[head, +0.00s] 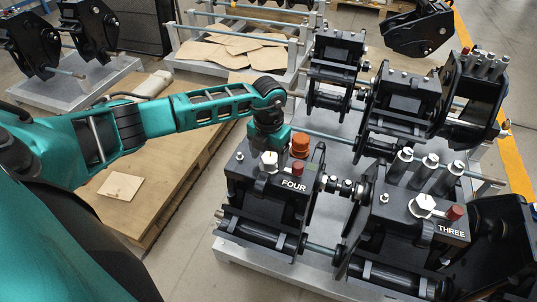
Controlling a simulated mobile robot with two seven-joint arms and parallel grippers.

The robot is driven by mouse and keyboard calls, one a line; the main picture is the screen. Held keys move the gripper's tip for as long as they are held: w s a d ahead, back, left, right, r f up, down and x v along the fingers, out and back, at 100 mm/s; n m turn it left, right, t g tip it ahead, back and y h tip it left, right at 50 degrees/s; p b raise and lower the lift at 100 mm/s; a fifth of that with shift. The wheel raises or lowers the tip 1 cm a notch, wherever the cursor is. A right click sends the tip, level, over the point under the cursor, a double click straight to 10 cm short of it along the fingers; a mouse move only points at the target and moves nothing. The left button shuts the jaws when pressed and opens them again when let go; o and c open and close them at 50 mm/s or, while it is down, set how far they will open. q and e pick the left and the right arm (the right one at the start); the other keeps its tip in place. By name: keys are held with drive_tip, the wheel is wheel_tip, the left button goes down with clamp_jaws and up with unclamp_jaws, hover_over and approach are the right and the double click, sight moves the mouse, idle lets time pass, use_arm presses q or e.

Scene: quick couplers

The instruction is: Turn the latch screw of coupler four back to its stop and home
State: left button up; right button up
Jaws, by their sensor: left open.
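Coupler four (268,196) is a black block marked FOUR on the rack in the middle of the head view. A silver hex-headed screw (268,161) stands on its top, likely the latch screw. An orange knob (300,146) and a small red cap (312,168) stand to the right of the screw. My left gripper (268,147) points down just above the screw head. It is open, but its fingers are small and partly hidden. I cannot tell whether they touch the screw. My right gripper is not in view.
Coupler three (420,235) sits on the right with its own silver screw (423,203) and red cap (454,212). More black couplers stand behind on the metal rack (228,247). A wooden pallet (160,185) with a cardboard piece (120,186) lies below my left arm.

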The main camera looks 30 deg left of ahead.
sight(269, 159)
use_arm(q)
wheel_tip(269, 159, up, 13)
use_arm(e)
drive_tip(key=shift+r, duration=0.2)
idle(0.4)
